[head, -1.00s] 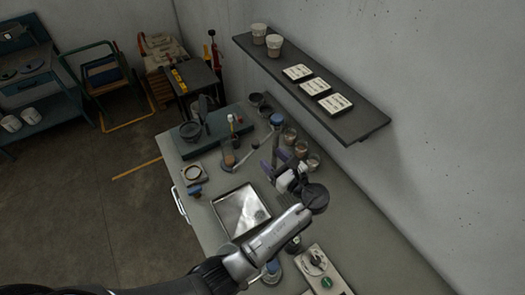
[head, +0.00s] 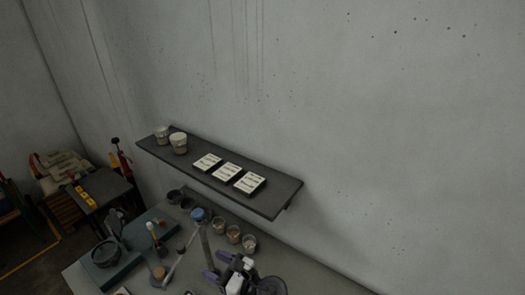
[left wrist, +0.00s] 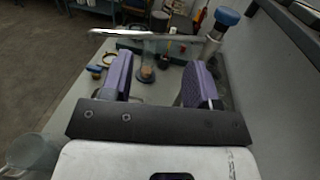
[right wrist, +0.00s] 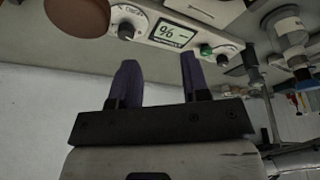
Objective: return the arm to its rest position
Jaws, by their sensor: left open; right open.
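My left gripper (head: 217,265) is at the bottom of the head view, over the bench near the small jars. In the left wrist view its purple fingers (left wrist: 158,82) are apart, with nothing held between them. A small flask (left wrist: 147,74) shows beyond the gap, on the bench. My right gripper (right wrist: 158,78) is out of the head view. In the right wrist view its purple fingers are apart and empty, below a device with a display (right wrist: 172,34). Most of both arms is out of view.
A wall shelf (head: 278,205) holds two cups (head: 178,143) and several labelled blocks (head: 227,173). A metal rod (left wrist: 140,36) crosses beyond the left fingers.

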